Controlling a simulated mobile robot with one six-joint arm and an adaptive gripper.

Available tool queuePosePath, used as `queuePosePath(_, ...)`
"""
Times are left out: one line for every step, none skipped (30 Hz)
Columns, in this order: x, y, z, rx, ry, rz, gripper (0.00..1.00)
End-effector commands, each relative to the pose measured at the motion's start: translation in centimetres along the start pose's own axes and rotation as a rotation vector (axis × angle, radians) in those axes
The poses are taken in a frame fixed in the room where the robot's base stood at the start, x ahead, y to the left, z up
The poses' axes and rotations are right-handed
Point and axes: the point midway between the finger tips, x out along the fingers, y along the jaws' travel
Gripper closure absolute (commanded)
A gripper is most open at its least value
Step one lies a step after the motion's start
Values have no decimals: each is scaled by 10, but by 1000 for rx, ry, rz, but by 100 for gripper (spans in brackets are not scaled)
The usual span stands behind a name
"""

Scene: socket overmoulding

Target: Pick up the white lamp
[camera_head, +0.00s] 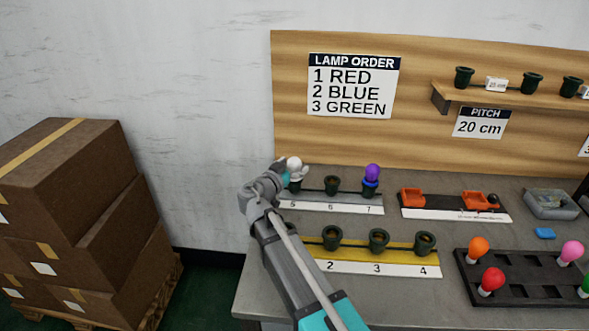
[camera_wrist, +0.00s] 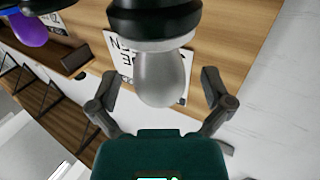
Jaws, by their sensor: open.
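The white lamp (camera_head: 294,163) stands upright in the dark socket (camera_head: 295,186) above number 5, at the left end of the back row. In the wrist view the white lamp (camera_wrist: 161,78) looks grey and hangs upside down from its black socket (camera_wrist: 153,18). My gripper (camera_head: 291,174) is at the lamp from the left in the head view. In the wrist view my gripper (camera_wrist: 161,88) is open, with one finger on each side of the bulb and gaps visible. My arm hides part of the row's left end.
Socket 6 (camera_head: 332,185) is empty; a purple lamp (camera_head: 372,172) stands in socket 7. The yellow front row (camera_head: 385,257) has empty sockets close to my forearm. A black tray (camera_head: 520,286) with several coloured lamps is at right. A wooden back panel (camera_head: 430,145) rises behind.

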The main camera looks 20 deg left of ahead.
Motion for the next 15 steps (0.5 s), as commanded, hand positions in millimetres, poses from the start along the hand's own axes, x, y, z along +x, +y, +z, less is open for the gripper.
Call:
queuePosePath(0,0,0,0,0,0,0)
queuePosePath(0,0,0,0,0,0,0)
queuePosePath(0,0,0,0,0,0,0)
queuePosePath(0,0,0,0,0,1,0)
queuePosePath(0,0,0,0,0,1,0)
queuePosePath(0,0,0,0,0,1,0)
queuePosePath(0,0,0,0,0,1,0)
queuePosePath(0,0,0,0,0,1,6)
queuePosePath(0,0,0,0,0,1,13)
queuePosePath(0,0,0,0,0,1,19)
queuePosePath(0,1,0,0,0,1,24)
queuePosePath(0,1,0,0,0,1,32)
queuePosePath(0,1,0,0,0,1,37)
queuePosePath(0,1,0,0,0,1,43)
queuePosePath(0,1,0,0,0,1,50)
